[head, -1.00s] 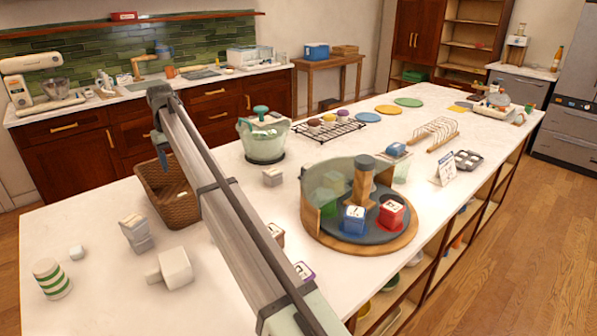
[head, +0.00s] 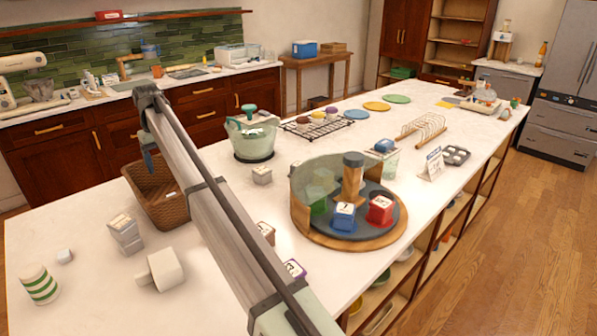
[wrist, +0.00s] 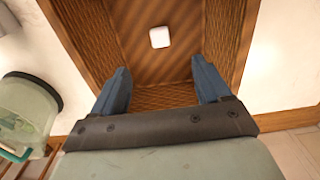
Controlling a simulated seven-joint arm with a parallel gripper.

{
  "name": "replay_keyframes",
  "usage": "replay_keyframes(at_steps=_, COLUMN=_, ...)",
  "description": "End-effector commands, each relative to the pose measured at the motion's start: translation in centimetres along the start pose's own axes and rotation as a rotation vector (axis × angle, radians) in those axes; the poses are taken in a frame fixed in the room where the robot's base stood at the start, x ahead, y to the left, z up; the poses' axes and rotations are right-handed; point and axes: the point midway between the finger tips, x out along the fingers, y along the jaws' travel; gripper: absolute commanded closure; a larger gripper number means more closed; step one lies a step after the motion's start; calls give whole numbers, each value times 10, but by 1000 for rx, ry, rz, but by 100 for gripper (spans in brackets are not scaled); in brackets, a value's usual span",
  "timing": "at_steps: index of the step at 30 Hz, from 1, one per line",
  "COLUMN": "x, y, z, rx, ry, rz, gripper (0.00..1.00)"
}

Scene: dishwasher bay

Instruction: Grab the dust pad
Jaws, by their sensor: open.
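A small white rounded square pad (wrist: 159,37), which looks like the dust pad, lies on the floor of the brown woven basket (wrist: 228,50). My gripper (wrist: 161,68) is open and empty, with its two blue fingers over the basket and the pad just beyond the gap between them in the wrist view. In the head view the basket (head: 172,212) stands at the left of the white island, and a little white shows inside it. My arm hides part of the basket's surroundings there, and only one blue finger (head: 148,162) shows.
A green-lidded glass bowl (head: 252,140) stands right of the basket. A round turntable (head: 385,232) with coloured boxes is at right.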

Motion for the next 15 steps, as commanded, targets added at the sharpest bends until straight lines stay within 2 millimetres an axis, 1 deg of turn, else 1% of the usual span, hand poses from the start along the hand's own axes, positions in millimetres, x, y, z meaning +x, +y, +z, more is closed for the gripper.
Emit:
replay_keyframes(at_steps=1, x=0, y=0, z=0, rx=0, ry=0, rz=0, gripper=19)
replay_keyframes(at_steps=3, x=0, y=0, z=0, rx=0, ry=0, rz=0, gripper=13)
replay_keyframes(at_steps=9, x=0, y=0, z=0, rx=0, ry=0, rz=0, gripper=13)
replay_keyframes(at_steps=11, x=0, y=4, z=0, rx=4, ry=0, rz=0, gripper=13)
replay_keyframes(at_steps=14, x=0, y=23, z=3, rx=24, ry=0, rz=0, gripper=13)
replay_keyframes(at_steps=15, x=0, y=37, z=5, rx=38, ry=0, rz=0, gripper=13)
